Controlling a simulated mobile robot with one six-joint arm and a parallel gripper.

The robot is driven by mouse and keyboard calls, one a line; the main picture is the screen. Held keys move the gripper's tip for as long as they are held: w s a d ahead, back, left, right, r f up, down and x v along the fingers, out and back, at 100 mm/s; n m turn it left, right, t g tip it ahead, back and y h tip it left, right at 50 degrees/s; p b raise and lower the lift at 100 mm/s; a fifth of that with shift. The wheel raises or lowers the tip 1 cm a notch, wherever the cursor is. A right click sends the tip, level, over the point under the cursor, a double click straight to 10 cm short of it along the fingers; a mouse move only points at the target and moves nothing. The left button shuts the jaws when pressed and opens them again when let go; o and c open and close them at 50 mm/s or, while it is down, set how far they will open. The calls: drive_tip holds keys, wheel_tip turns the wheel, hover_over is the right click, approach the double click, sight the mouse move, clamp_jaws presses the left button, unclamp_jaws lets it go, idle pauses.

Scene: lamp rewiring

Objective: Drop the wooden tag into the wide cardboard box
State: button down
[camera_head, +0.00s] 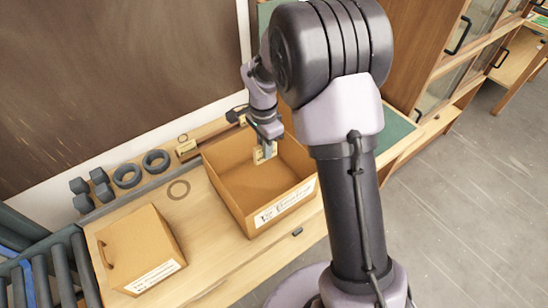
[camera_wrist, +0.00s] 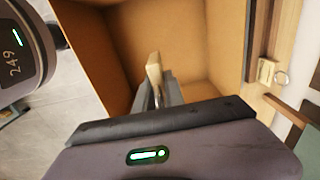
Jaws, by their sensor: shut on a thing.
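The wooden tag (camera_head: 266,152) is a small pale piece held between the fingertips of my gripper (camera_head: 264,146). In the wrist view the tag (camera_wrist: 154,70) sticks out beyond the grey fingers (camera_wrist: 167,92), which are shut on it. The wide cardboard box (camera_head: 233,170) is open-topped, with a white label on its front wall. My gripper hangs over the back part of the box opening with the tag pointing down. In the wrist view the orange-brown box walls (camera_wrist: 205,40) surround the tag. The tag's gripped end is hidden by the fingers.
A smaller closed cardboard box (camera_head: 140,245) with a handle stands at the left on the wooden bench. Dark rings (camera_head: 127,175) and dark knobbed pieces lie along the back edge. Another pale tag (camera_head: 186,147) lies behind the wide box. Rollers (camera_head: 62,275) fill the far left.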

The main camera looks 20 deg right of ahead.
drive_tip(key=f, duration=0.2)
drive_tip(key=b, duration=0.1)
drive_tip(key=shift+w+f, duration=0.25)
drive_tip(key=shift+f, duration=0.15)
drive_tip(key=shift+s+r, duration=0.15)
drive_tip(key=c, duration=1.3)
unclamp_jaws()
drive_tip(key=shift+c, duration=0.2)
wheel_tip(320, 180, up, 18)
drive_tip(key=p, duration=0.4)
drive_tip(key=shift+f, duration=0.25)
